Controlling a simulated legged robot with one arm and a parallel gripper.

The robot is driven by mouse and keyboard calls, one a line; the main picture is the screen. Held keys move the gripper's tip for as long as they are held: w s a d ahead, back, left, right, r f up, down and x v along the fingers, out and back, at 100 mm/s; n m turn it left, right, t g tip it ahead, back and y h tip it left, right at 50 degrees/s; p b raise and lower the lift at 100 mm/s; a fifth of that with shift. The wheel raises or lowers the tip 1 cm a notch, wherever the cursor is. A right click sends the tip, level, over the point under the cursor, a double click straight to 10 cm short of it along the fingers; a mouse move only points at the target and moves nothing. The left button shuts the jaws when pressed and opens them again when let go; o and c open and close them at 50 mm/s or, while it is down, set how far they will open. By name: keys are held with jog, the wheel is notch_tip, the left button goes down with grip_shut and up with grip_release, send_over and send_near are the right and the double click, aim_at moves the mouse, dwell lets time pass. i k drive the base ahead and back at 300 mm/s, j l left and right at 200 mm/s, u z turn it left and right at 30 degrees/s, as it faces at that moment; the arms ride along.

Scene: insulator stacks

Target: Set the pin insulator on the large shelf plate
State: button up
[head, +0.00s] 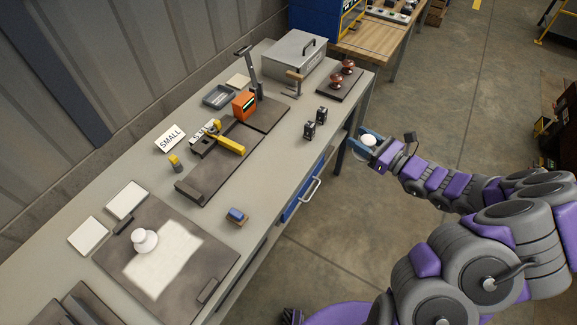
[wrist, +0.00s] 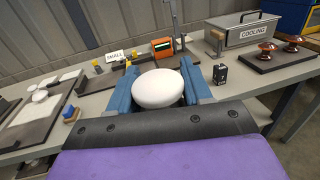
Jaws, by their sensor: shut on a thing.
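My gripper (head: 366,138) is off the table's right edge, beyond the front side of the bench. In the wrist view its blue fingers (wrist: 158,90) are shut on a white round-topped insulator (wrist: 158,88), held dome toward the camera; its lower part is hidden. The held insulator also shows as a small white dome in the head view (head: 370,139). A second white insulator (head: 145,239) stands on a large dark plate (head: 212,262) with a pale patch at the near left of the bench. I cannot read a label marking a large shelf plate.

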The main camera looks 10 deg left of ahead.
aim_at(178, 267)
jog(key=k+j, duration=1)
